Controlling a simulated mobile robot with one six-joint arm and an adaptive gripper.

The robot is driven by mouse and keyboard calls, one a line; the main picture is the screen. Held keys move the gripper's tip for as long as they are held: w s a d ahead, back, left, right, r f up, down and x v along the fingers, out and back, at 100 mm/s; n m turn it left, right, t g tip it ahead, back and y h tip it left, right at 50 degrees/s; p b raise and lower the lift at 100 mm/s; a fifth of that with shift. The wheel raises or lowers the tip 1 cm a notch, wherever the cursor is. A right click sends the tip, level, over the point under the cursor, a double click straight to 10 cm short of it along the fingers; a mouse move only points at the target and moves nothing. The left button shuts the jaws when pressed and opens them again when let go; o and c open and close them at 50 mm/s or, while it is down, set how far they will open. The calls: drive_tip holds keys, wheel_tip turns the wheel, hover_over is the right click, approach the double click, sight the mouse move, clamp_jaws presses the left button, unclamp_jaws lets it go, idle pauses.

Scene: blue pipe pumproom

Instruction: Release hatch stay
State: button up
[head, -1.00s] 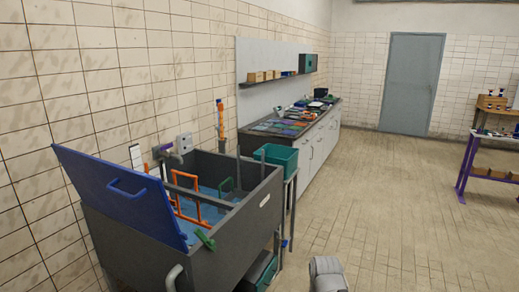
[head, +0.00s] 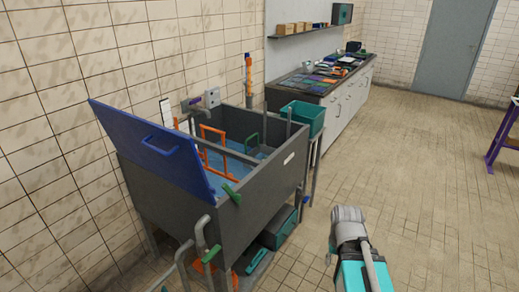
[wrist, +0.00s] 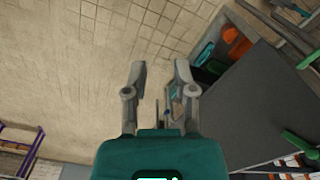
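A blue hatch (head: 150,148) with a blue handle stands tilted open at the left end of a grey tank (head: 262,195). A green lever (head: 231,195) sits at the tank's front rim by the hatch's lower corner; I cannot tell for sure whether it is the stay. A green piece also shows at the right edge of the wrist view (wrist: 299,144), beside the dark tank side. My gripper (wrist: 158,72) is open, its two grey fingers apart with nothing between them, over the tiled floor and away from the lever.
Orange frames (head: 213,150) stand inside the tank. A teal bin (head: 303,117) is at its far right corner, and a teal case (head: 279,227) lies beneath. Grey pipe rails (head: 202,240) rise in front. A long counter (head: 335,105) runs behind.

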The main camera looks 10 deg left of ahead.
drive_tip(key=shift+o, duration=1)
drive_tip(key=shift+w+a+f, duration=0.15)
drive_tip(key=shift+a, duration=0.05)
drive_tip(key=shift+o, duration=0.6)
drive_tip(key=w+a+f+m+t+y+b, duration=0.1)
drive_tip(key=w+a+f+m+y+b, duration=0.2)
drive_tip(key=a, duration=0.4)
drive_tip(key=shift+w+a+f+m+y+b, duration=0.2)
drive_tip(key=shift+w+m+y+b, duration=0.35)
drive_tip(key=shift+w+b, duration=0.35)
drive_tip(key=m+t+y+b, duration=0.7)
drive_tip(key=m+y+b, duration=0.55)
drive_tip(key=m, duration=0.55)
approach(240, 198)
drive_tip(key=v, duration=0.3)
drive_tip(key=shift+s+a+r+h, duration=0.1)
drive_tip(key=shift+r+h, duration=0.1)
drive_tip(key=shift+h, duration=0.1)
drive_tip(key=shift+a, duration=0.1)
drive_tip(key=x, duration=1.3)
drive_tip(key=shift+w+a, duration=0.25)
